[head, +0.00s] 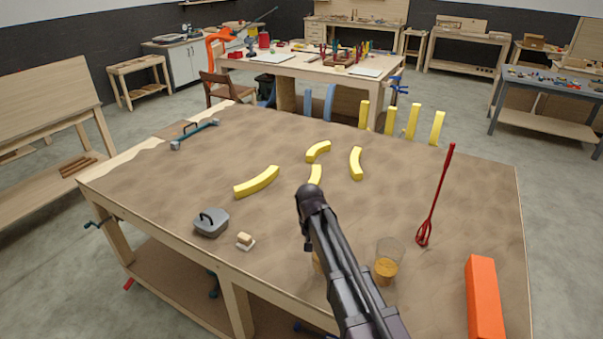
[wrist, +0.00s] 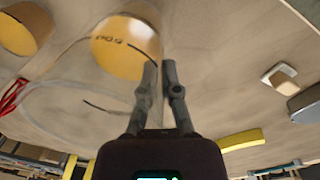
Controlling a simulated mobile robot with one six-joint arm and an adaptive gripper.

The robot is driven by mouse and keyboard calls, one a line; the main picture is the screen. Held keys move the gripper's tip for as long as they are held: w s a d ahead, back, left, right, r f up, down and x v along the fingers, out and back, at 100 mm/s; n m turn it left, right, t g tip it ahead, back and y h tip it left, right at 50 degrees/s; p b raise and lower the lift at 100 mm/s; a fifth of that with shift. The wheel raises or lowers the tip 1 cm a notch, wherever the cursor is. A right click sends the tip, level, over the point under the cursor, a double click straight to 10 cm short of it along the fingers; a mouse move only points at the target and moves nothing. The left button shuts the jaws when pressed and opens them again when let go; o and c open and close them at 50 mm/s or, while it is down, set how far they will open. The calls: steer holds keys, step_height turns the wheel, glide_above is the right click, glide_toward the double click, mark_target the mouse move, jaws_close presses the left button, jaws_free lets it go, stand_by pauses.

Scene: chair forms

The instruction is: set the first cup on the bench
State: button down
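My gripper (wrist: 160,68) has its two fingers close together, one on each side of a clear cup's wall, so it looks shut on that cup (wrist: 112,48). This cup holds amber liquid and bears dark markings. In the head view, only a sliver of it (head: 317,262) shows beside my arm. Whether its base touches the bench (head: 150,190) is hidden there. A second clear cup with amber liquid (head: 386,265) stands upright on the bench, just right of my arm. It also shows at the upper left of the wrist view (wrist: 24,30).
A grey lidded pot (head: 211,224) and a small butter-like block on a dish (head: 245,241) are left of my arm. Several yellow curved pieces (head: 257,182) lie beyond. A red whisk-like tool (head: 431,215) and an orange box (head: 484,298) are at right. Bare bench separates them.

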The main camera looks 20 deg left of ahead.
steer(key=shift+m, duration=0.4)
steer(key=s+d, duration=0.3)
steer(key=s, duration=0.1)
steer(key=shift+r, duration=0.3)
steer(key=shift+w+a, duration=0.1)
steer(key=shift+w, duration=0.1)
steer(key=w+a+f+b, duration=0.1)
steer(key=w+a, duration=0.6)
steer(key=w, duration=0.5)
steer(key=shift+w+f, duration=0.2)
steer(key=shift+w, duration=0.1)
steer(key=shift+a, duration=0.1)
steer(key=shift+w+a+f+b, duration=0.1)
steer(key=shift+w+f+b, duration=0.1)
steer(key=shift+f+b, duration=0.4)
steer(key=shift+w+a+f+b, duration=0.1)
steer(key=shift+w+f+b, duration=0.05)
steer(key=shift+f+b, duration=0.5)
steer(key=shift+w+a+f+b, duration=0.1)
steer(key=shift+w+f+b, duration=0.1)
steer(key=shift+f+b, duration=0.4)
steer(key=shift+f, duration=0.1)
steer(key=c, duration=0.8)
jaws_free()
